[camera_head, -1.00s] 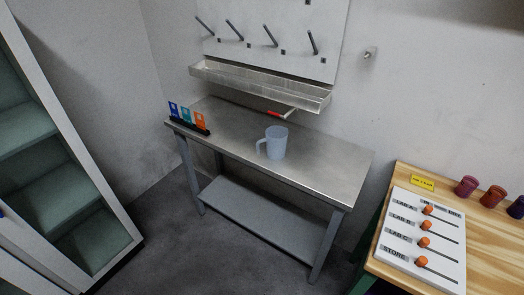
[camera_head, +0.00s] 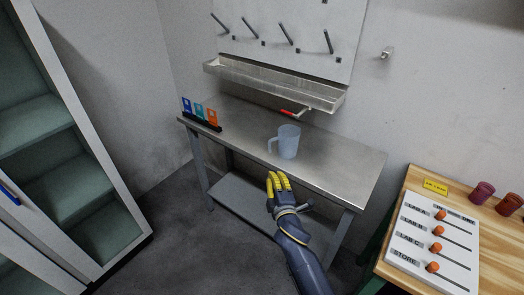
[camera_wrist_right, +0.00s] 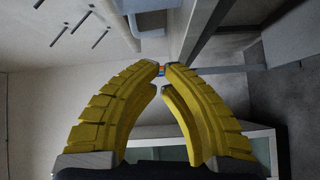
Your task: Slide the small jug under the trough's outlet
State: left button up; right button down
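The small jug (camera_head: 289,143), pale blue and translucent, stands upright on the metal bench with its handle to the left. Part of it also shows at the top of the right wrist view (camera_wrist_right: 147,14). The trough (camera_head: 270,86) is a long metal channel on the wall behind. A red lever (camera_head: 289,112) marks its outlet, behind the jug; the opening itself is too small to make out. My right gripper (camera_head: 279,177) is in front of the bench's front edge, below and apart from the jug. Its yellow fingers are empty, with a narrow gap between the tips (camera_wrist_right: 162,70). My left gripper is out of view.
The bench (camera_head: 245,128) has clear top around the jug. A black rack of coloured cards (camera_head: 202,124) stands at its left end. Pegs on a board (camera_head: 290,35) hang above. A wooden table (camera_head: 466,210) with a slider panel is at right, a glass-door cabinet (camera_head: 60,150) at left.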

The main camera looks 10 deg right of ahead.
aim_at(283, 144)
jog(key=shift+n, duration=0.9)
jog(key=w, duration=0.3)
jog(key=w+d+r, duration=0.1)
jog(key=w, duration=0.3)
jog(key=w+d, duration=0.1)
jog(key=w, duration=0.3)
jog(key=shift+w+d+r, duration=0.1)
jog(key=shift+d+r, duration=0.05)
jog(key=shift+r, duration=0.1)
jog(key=shift+w+d, duration=0.65)
jog(key=shift+d, duration=0.05)
